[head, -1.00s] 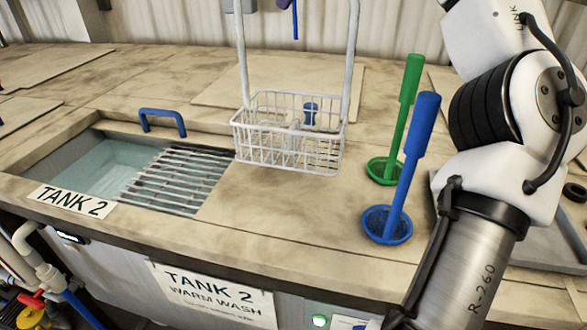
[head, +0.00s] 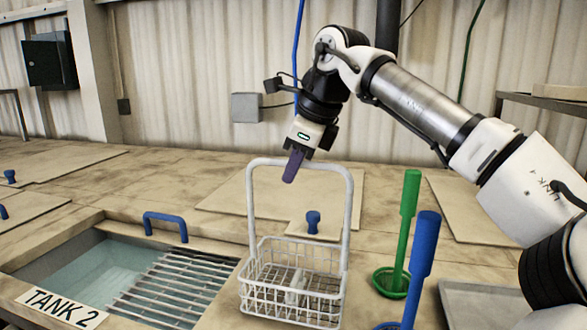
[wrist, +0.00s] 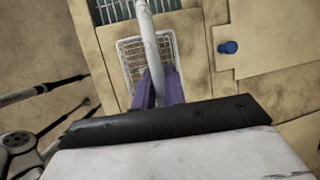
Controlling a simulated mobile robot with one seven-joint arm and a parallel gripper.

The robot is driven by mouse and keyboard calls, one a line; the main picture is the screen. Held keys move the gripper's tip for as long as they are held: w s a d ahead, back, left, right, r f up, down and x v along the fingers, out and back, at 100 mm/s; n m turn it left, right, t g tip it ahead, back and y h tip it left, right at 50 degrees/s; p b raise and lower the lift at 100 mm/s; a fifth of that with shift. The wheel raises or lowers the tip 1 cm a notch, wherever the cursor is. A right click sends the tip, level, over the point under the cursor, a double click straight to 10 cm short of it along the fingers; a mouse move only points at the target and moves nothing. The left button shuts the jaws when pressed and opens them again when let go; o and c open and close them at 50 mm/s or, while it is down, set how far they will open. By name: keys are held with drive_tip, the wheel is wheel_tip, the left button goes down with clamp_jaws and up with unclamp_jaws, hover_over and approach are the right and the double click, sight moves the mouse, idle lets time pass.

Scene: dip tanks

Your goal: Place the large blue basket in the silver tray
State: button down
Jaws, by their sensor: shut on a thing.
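My gripper (head: 292,168) has purple fingers and is shut on the top bar of a tall white handle. The handle belongs to a white wire basket (head: 290,312) beside the tank grating. The wrist view shows the handle (wrist: 146,45) between the fingers (wrist: 157,92) and the basket below. I cannot tell whether the basket touches the counter. A small pale thing seems to be inside it. A blue long-handled strainer (head: 426,245) stands at right, its dish cut off by the bottom edge. A grey metal tray (head: 490,297) is at the lower right, partly behind my arm.
Tank 2 (head: 75,275) is open at left, with a grating (head: 170,290) and a blue handle (head: 166,218). A flat lid with a blue knob (head: 313,222) lies behind the basket.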

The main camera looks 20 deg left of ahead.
drive_tip(key=shift+f, duration=0.35)
drive_tip(key=shift+f, duration=0.25)
drive_tip(key=c, duration=1.5)
unclamp_jaws()
drive_tip(key=shift+o, duration=0.2)
drive_tip(key=shift+r, duration=0.25)
drive_tip(key=v, duration=0.9)
drive_tip(key=d+v, duration=0.1)
drive_tip(key=v, duration=0.3)
drive_tip(key=shift+s+d, duration=0.2)
drive_tip(key=shift+s, duration=0.05)
drive_tip(key=shift+c, duration=0.3)
